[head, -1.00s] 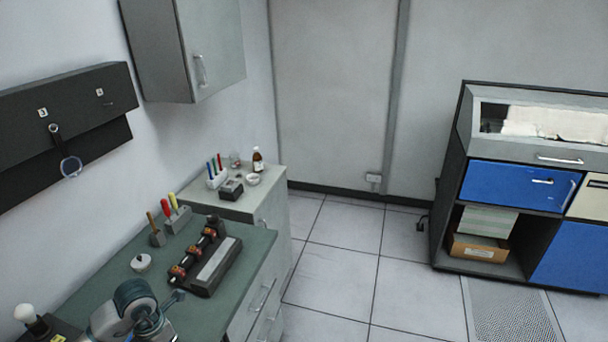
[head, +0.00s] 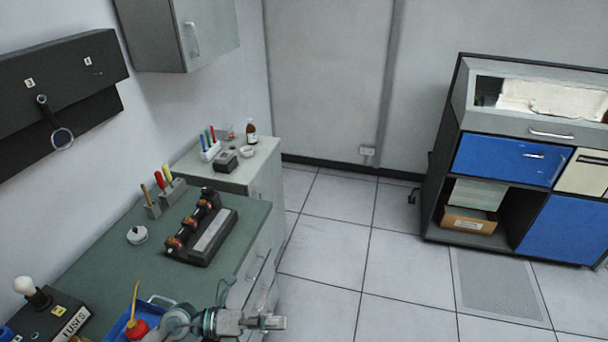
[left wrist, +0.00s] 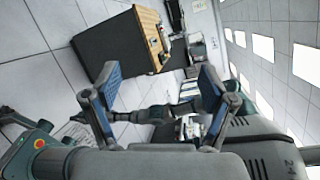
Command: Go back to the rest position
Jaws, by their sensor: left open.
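My left gripper (head: 252,308) is low in the head view, by the front edge of the green-topped cabinet (head: 110,235). In the left wrist view the two blue-padded fingers (left wrist: 162,88) stand wide apart with nothing between them.
A blue tray (head: 118,328) and a fuse box (head: 60,318) are at the lower left. The tiled floor (head: 325,255) is clear.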

